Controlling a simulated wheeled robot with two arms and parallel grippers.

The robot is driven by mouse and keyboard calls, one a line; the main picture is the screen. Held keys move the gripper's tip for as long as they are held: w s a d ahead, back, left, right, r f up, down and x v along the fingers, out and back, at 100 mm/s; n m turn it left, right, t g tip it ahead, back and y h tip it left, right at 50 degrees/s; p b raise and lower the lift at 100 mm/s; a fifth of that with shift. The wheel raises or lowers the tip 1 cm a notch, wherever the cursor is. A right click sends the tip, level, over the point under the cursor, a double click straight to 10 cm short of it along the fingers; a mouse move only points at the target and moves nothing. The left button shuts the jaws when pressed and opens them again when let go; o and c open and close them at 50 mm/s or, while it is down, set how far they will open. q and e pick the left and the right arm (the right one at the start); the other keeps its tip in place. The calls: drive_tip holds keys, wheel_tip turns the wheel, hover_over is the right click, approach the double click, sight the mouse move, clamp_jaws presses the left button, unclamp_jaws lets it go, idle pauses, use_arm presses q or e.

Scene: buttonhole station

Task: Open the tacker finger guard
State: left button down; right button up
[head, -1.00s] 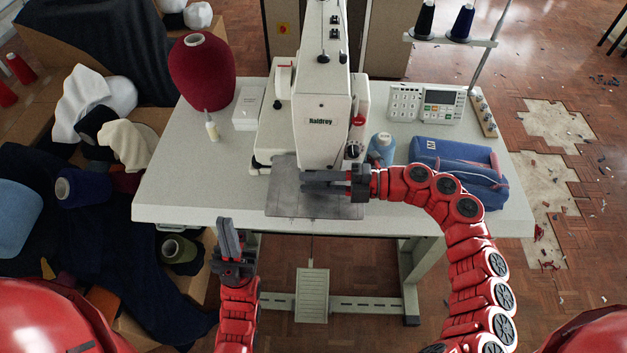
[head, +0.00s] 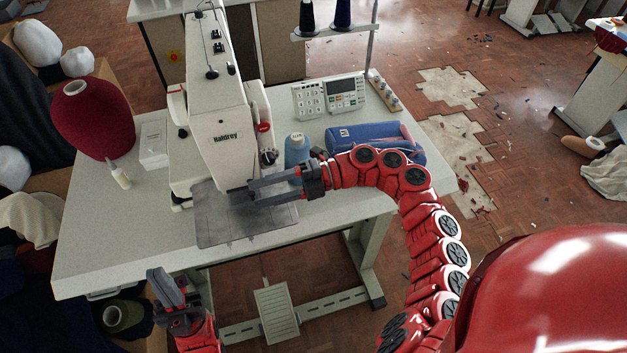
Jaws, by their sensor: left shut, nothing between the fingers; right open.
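The white tacker (head: 222,135), marked Haldrey, stands on the table with its head over a grey metal plate (head: 222,228). My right gripper (head: 252,196) reaches in from the right, low over the plate under the tacker head. Its two fingers are apart and point left. A small dark part (head: 238,194) shows at its fingertips; I cannot tell whether it is the finger guard or whether the fingers touch it. My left gripper (head: 160,279) is shut and empty, in front of the table's front edge, away from the tacker.
On the table (head: 110,240) are a blue spool (head: 297,150), a blue pouch (head: 375,138), a control panel (head: 328,96), a small bottle (head: 120,176), a white box (head: 153,145) and a dark red cone (head: 95,120). A pedal (head: 276,312) is below. The table's front left is clear.

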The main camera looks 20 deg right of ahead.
drive_tip(key=d+b, duration=0.8)
drive_tip(key=d, duration=0.3)
drive_tip(key=shift+d+r+b, duration=0.15)
drive_tip(key=shift+r+b, duration=0.15)
drive_tip(key=shift+b, duration=0.05)
